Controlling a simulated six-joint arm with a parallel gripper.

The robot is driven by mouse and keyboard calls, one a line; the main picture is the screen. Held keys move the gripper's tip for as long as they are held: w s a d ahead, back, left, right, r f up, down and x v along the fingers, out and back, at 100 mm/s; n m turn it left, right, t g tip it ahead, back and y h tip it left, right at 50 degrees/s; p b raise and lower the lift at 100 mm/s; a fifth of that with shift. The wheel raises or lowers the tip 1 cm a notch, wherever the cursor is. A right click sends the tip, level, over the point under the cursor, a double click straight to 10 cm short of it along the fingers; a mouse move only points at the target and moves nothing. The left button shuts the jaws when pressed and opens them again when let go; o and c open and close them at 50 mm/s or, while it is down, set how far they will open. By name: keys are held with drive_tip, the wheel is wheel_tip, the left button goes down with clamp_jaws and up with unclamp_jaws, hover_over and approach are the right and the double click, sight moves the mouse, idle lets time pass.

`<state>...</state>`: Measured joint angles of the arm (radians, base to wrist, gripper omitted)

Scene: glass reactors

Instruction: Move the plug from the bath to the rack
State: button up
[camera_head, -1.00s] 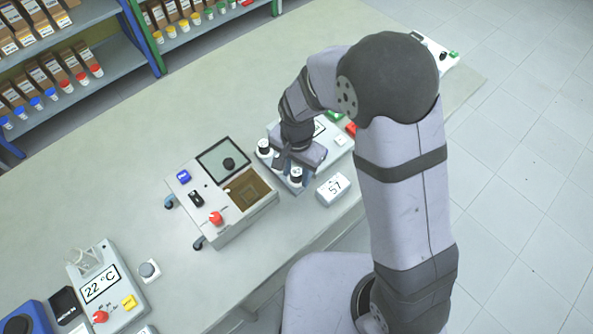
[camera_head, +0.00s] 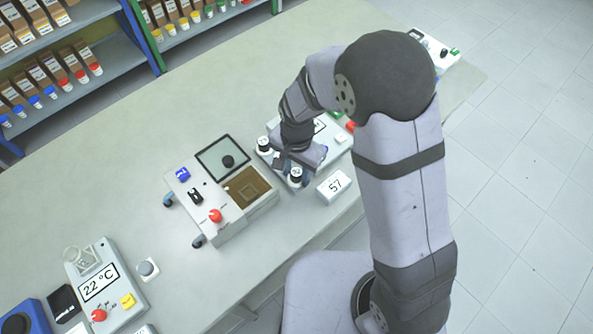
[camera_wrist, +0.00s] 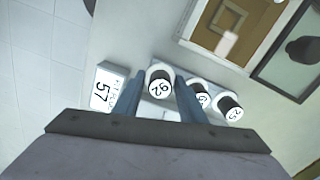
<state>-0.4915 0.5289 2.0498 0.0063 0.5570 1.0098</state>
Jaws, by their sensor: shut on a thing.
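My gripper (camera_head: 298,168) is over the row of white-topped, black-banded plugs at the right of the bench. In the wrist view its fingers (camera_wrist: 156,100) stand on either side of the nearest plug, marked with a number like 92 (camera_wrist: 160,82), and are shut on it. Two more numbered plugs (camera_wrist: 199,94) (camera_wrist: 230,107) stand beside it, outside the fingers. The rack under them is mostly hidden by my gripper. The device that looks like the bath (camera_head: 232,228) has a brown square well and lies left of my gripper. I cannot tell whether the held plug is seated or lifted.
A small block marked 57 (camera_head: 334,186) stands close beside the held plug. A white unit (camera_head: 342,140) with coloured buttons lies behind my gripper. A 22 °C instrument (camera_head: 118,310) is at the lower left. The bench (camera_head: 120,180) is clear at left centre.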

drive_tip(key=shift+f, duration=0.45)
idle(0.3)
drive_tip(key=o, duration=1.4)
drive_tip(key=shift+r, duration=0.1)
drive_tip(key=shift+r+p, duration=2.9)
drive_tip(key=shift+r, duration=0.55)
